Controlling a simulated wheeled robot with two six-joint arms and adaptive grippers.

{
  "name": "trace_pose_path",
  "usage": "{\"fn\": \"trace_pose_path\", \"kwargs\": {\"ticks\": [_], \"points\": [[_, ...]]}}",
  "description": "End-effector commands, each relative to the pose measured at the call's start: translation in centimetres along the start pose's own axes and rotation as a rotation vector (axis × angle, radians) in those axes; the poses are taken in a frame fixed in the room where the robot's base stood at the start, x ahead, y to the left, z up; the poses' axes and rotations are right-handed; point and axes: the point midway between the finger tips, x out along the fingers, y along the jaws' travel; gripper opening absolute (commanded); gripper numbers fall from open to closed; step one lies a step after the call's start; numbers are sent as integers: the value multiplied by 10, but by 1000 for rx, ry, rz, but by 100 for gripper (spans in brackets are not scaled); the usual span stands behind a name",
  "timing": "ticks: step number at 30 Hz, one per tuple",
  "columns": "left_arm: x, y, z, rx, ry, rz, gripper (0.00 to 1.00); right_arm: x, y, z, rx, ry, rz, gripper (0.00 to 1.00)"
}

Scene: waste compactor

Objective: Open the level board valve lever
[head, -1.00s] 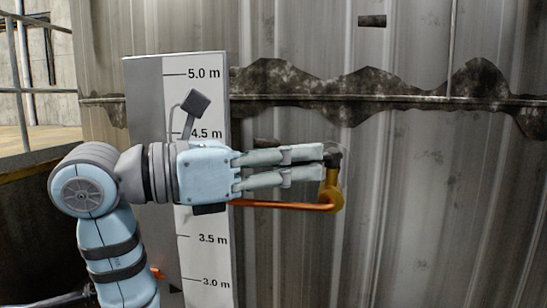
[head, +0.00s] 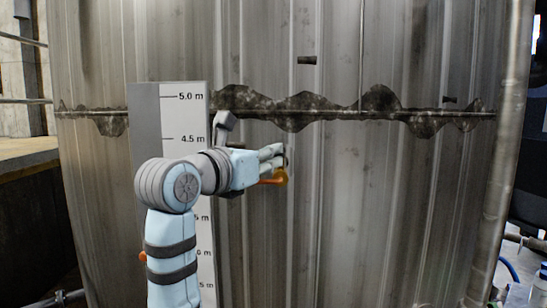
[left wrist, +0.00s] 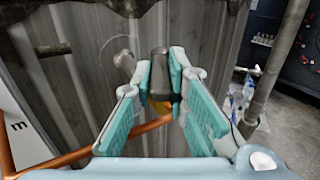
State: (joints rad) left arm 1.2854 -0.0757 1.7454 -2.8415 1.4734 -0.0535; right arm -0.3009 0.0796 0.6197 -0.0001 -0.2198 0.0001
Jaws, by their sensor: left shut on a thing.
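My left gripper (head: 274,159) reaches in front of the level board (head: 185,115), a white scale with metre marks, and its fingers extend to the right of it. In the left wrist view, the fingers are closed around a dark grey lever (left wrist: 159,68). An orange valve body (head: 279,177) shows just below the fingertips in the head view. It is mostly hidden by the fingers in the left wrist view, where a copper-orange pipe (left wrist: 55,158) leads to it. The lever is hidden behind the fingers in the head view. My right gripper is not in view.
A corrugated grey metal tank (head: 400,200) with a dark, stained seam fills the background behind the board. A vertical pipe (head: 507,150) runs at the right. Railings (head: 25,100) and a ledge stand at the far left.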

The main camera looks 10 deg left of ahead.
Motion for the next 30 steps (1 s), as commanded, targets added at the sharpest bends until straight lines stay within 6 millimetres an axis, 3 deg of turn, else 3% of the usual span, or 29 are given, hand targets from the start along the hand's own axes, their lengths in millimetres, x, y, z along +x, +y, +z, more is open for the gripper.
{"fn": "trace_pose_path", "kwargs": {"ticks": [10,11,14,15,25,30], "points": [[-3,5,0,-1,-1,12,0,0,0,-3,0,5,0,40],[-3,5,0,-1,-1,12,17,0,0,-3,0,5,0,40],[-3,5,0,0,-1,12,33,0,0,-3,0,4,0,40],[-2,5,0,0,-1,12,34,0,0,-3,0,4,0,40],[-7,4,0,0,-2,10,34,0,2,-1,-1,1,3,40],[-44,4,2,2,-7,13,34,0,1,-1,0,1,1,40]]}}
